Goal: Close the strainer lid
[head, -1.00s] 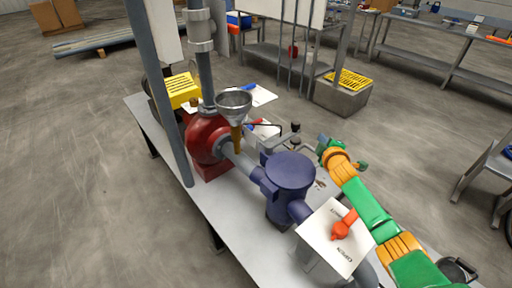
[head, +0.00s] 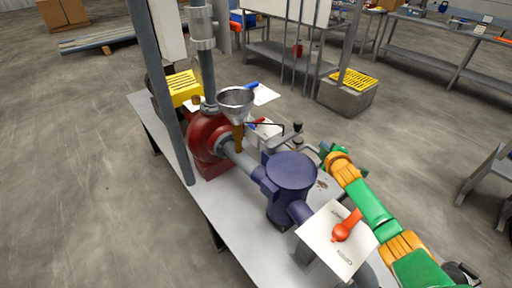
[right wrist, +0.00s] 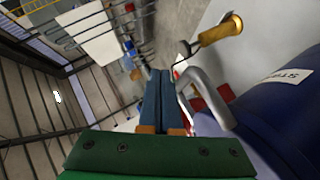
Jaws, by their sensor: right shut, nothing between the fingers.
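The strainer (head: 291,180) is a blue-purple cylinder on the pipe line, with a flat round top that looks covered. Grey bar hardware with dark knobs (head: 297,127) stands just behind it. In the right wrist view, the strainer's dark blue side (right wrist: 285,105) with a white label is at the right. A bent grey bar (right wrist: 207,95) and a brass-coloured handle (right wrist: 220,31) are beside my fingers. My right gripper (head: 324,150) is behind and right of the strainer. Its blue fingers (right wrist: 160,85) are shut and empty, close to the bar; contact cannot be told. My left gripper is out of view.
A red pump (head: 208,138) with a metal funnel (head: 235,99) is to the left on the grey bench (head: 222,218). A white plate with a red-orange handle (head: 342,232) stands in front right. A grey upright post (head: 160,95) rises at the bench's left edge.

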